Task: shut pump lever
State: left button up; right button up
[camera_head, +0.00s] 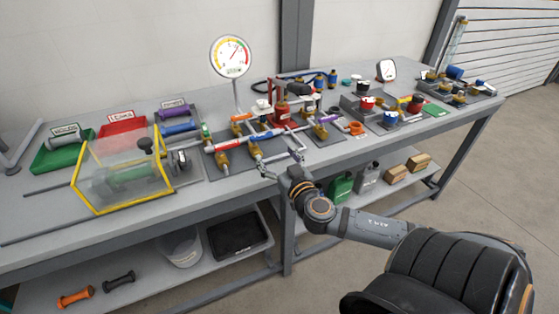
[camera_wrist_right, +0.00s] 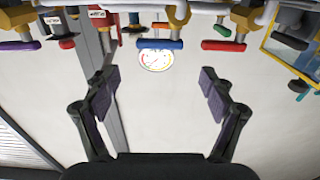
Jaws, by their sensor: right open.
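The pump skid sits mid-bench in the head view, with pipes and brass valves on a dark grey plate (camera_head: 222,167). A red pump body (camera_head: 282,112) stands at its back. Several valves carry coloured levers; I cannot tell which is the pump lever. My right gripper (camera_head: 281,168) is open and empty at the skid's front edge, near a brass valve (camera_head: 254,150). In the right wrist view, my right gripper (camera_wrist_right: 160,90) has its fingers wide apart. My left gripper is out of view.
A round gauge (camera_head: 230,56) rises on a stem behind the skid. A yellow-framed clear guard (camera_head: 120,172) stands left. Green (camera_head: 48,158) and red (camera_head: 118,127) trays lie behind it. More valves and buttons crowd the right. The bench front edge has free room.

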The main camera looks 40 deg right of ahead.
jog(key=shift+v, duration=1.25)
